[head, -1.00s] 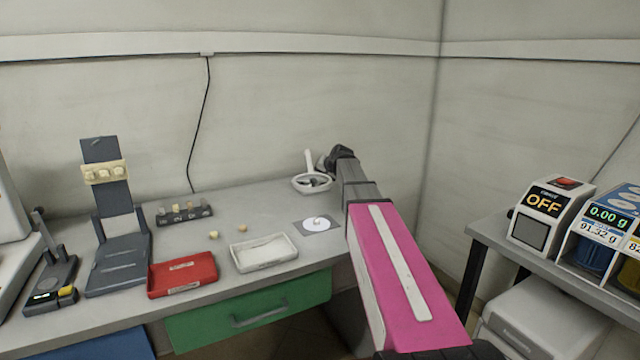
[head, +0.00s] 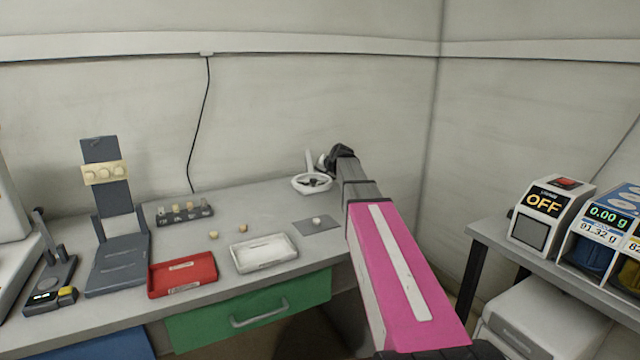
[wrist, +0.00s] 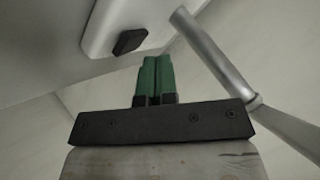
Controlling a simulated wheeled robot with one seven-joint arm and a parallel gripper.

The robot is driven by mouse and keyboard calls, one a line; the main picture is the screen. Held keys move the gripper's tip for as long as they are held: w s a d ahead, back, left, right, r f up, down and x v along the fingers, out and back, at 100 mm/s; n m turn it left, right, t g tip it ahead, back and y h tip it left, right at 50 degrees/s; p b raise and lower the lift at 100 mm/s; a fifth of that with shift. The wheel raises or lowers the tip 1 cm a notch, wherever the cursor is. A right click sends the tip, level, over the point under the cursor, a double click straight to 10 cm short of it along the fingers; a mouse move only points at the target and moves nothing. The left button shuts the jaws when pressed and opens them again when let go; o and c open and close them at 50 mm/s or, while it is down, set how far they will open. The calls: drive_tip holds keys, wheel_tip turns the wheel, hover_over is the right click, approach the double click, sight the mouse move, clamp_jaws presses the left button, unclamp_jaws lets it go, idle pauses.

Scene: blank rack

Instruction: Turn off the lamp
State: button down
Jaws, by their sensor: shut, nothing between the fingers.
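The lamp (head: 298,187) is at the back right of the bench, a white ring-shaped head with a pale upright arm. It looks unlit, with no bright patch on the grey mat (head: 308,228) below it. In the wrist view, a white lamp part (wrist: 98,35) with a dark button (wrist: 130,41) shows close up, beside a grey metal arm (wrist: 212,52). My gripper (wrist: 156,62) has its green fingers shut together and empty, close to the white part and right of the button. Whether they touch it I cannot tell. In the head view my arm hides most of the gripper.
A red tray (head: 182,290) and a white tray (head: 233,262) stand on the bench front. A dark rack (head: 162,216) and phone-like stand (head: 118,245) are to the left. A side table with an OFF-display box (head: 530,225) is at right.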

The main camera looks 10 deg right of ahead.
drive_tip(key=shift+r, duration=0.3)
drive_tip(key=shift+s+r, duration=0.15)
drive_tip(key=shift+r, duration=2.35)
drive_tip(key=shift+s+d, duration=0.1)
drive_tip(key=shift+s, duration=0.05)
